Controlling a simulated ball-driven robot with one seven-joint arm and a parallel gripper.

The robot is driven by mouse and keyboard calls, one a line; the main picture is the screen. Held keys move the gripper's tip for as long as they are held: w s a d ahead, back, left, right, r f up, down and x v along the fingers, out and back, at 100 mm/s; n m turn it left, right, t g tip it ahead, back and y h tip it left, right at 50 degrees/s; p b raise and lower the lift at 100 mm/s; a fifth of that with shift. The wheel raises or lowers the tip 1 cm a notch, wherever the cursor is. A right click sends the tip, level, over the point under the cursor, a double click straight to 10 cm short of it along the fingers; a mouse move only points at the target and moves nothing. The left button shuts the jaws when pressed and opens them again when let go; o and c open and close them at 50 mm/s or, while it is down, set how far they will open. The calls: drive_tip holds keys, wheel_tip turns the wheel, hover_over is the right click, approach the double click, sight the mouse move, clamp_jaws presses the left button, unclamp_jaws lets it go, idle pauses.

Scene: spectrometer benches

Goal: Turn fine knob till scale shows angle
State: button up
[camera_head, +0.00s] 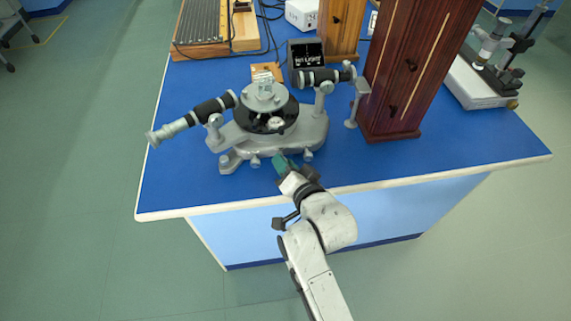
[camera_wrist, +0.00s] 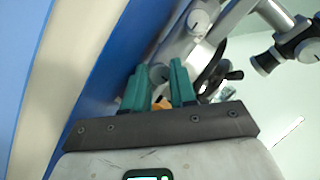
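The grey spectrometer (camera_head: 312,125) stands near the front edge of the blue bench, with a black round scale plate (camera_head: 262,117) and two telescope-like tubes. Small grey knobs sit low on its front side, one at the left (camera_head: 255,162) and one at the right (camera_head: 308,155). My gripper (camera_head: 279,160) is at the front of the base between these two knobs. In the wrist view its green fingers (camera_wrist: 158,75) are apart, with a round grey knob (camera_wrist: 160,72) between their tips. I cannot tell whether they touch it. The scale reading is too small to read.
A tall dark wooden cabinet (camera_head: 412,75) stands to the right of the spectrometer. A black lit sign box (camera_head: 306,60) and a small wooden block (camera_head: 267,72) are behind it. The bench's pale front edge (camera_head: 400,181) runs under my arm. Blue surface at front right is clear.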

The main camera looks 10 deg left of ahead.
clamp_jaws()
drive_tip(key=shift+n, duration=0.3)
drive_tip(key=shift+a+n+h+p, duration=0.1)
drive_tip(key=shift+n+h+p, duration=0.25)
drive_tip(key=shift+n+h, duration=0.25)
drive_tip(key=n+h+b, duration=0.1)
drive_tip(key=n, duration=0.1)
drive_tip(key=shift+a+n+h, duration=0.1)
drive_tip(key=shift+n+h, duration=0.2)
drive_tip(key=shift+a+f+n+t+h+b, duration=0.1)
drive_tip(key=shift+n+t+h+b, duration=0.2)
drive_tip(key=shift+n+h+b, duration=0.7)
drive_tip(key=shift+s+n+h+b, duration=0.1)
drive_tip(key=shift+n+h+b, duration=0.45)
drive_tip(key=shift+n, duration=0.75)
